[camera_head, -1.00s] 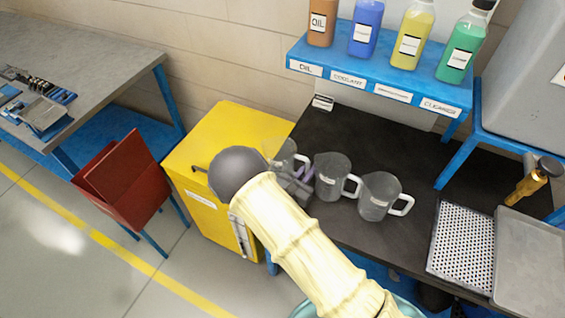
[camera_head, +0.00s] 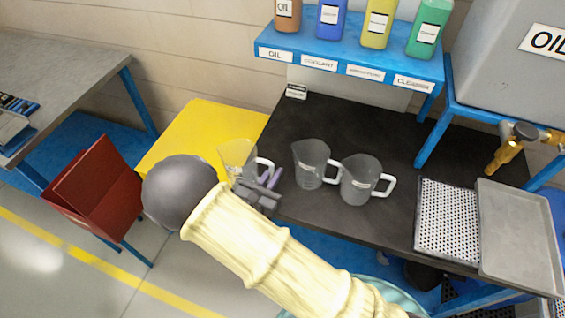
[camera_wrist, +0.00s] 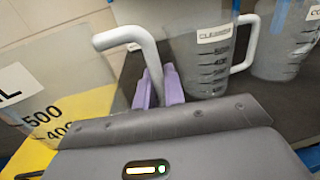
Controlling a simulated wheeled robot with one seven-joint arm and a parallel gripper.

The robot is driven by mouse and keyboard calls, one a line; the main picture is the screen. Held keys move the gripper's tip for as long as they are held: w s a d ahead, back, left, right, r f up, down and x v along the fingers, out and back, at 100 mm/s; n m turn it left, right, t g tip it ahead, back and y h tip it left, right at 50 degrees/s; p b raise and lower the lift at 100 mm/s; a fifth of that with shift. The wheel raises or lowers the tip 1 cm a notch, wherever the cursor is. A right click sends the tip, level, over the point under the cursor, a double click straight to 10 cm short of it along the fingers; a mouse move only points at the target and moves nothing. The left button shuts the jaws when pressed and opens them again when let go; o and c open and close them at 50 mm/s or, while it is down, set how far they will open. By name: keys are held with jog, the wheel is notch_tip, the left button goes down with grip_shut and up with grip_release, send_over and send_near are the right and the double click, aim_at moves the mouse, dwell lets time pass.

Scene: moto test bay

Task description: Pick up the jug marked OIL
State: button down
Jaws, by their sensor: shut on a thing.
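A clear measuring jug (camera_head: 236,154) with a white handle shows at the left end of the black worktop, in front of the yellow cabinet. In the wrist view this jug (camera_wrist: 40,105) is at the left; its label is cut off, leaving an "L" above the 500 and 400 marks. My gripper (camera_head: 270,178) has its purple fingers (camera_wrist: 158,85) shut on the white handle. The head view does not show clearly how high the jug is. Two similar jugs stand on the worktop, a middle one (camera_head: 312,166) and a right one (camera_head: 361,182).
The wrist view shows a jug marked CLEANER (camera_wrist: 205,55) close to my fingers, and one marked CO (camera_wrist: 285,45) beyond. A blue shelf (camera_head: 345,58) with bottles is above the worktop (camera_head: 330,125). A perforated tray (camera_head: 448,220) is at right, a red bin (camera_head: 95,190) at left.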

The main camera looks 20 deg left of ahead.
jog(key=b+v, duration=0.1)
jog(key=v, duration=0.9)
jog(key=shift+b, duration=0.3)
jog(key=shift+w, duration=0.1)
